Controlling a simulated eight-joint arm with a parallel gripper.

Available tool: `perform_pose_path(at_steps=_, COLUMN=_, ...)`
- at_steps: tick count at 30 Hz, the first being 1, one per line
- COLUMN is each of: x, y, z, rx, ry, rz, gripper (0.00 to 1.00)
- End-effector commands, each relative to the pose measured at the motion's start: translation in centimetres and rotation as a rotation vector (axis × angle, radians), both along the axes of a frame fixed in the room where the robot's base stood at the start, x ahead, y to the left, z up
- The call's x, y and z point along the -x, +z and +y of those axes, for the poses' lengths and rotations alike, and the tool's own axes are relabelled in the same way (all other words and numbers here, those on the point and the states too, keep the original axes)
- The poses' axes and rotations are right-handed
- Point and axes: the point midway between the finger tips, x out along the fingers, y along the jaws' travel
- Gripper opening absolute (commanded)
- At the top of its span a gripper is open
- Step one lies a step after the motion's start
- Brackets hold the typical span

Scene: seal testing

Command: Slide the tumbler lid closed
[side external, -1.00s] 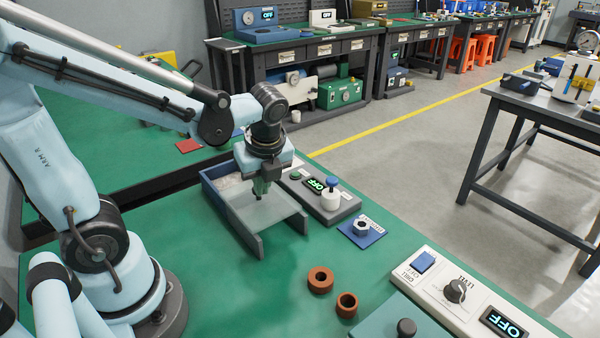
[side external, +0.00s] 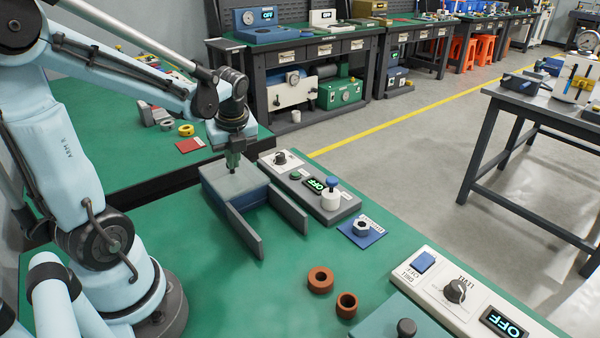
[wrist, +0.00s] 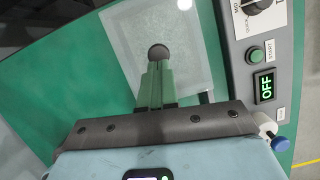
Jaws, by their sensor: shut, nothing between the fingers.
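The tumbler (side external: 255,194) is a blue box with two grey rails (side external: 244,232) reaching toward the camera. Its flat grey lid (side external: 215,179) lies over the box in the side view, and the stretch between the rails is bare. The lid also shows in the wrist view (wrist: 192,40) as a pale panel with a dark round knob (wrist: 158,52). My gripper (side external: 234,168) is shut and empty, pointing down at the lid. In the wrist view its green fingertips (wrist: 159,68) are right at the knob; I cannot tell whether they touch it.
A grey control unit (side external: 312,187) with a green start button and an OFF display stands close right of the tumbler. A blue pad with a nut (side external: 361,228) and two brown rings (side external: 320,279) lie nearer the camera. The green bench left of the rails is clear.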

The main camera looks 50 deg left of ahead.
Motion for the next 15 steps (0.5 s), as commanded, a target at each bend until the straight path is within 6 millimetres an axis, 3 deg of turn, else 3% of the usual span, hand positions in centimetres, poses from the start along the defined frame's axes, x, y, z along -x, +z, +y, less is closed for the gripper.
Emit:
perform_pose_path(at_steps=7, x=0.1, y=0.1, z=-0.7, rx=0.001, ry=-0.003, rz=0.000, gripper=0.00)
perform_pose_path(at_steps=15, x=0.7, y=1.4, z=-4.3, rx=0.000, ry=-0.002, rz=0.000, gripper=0.00)
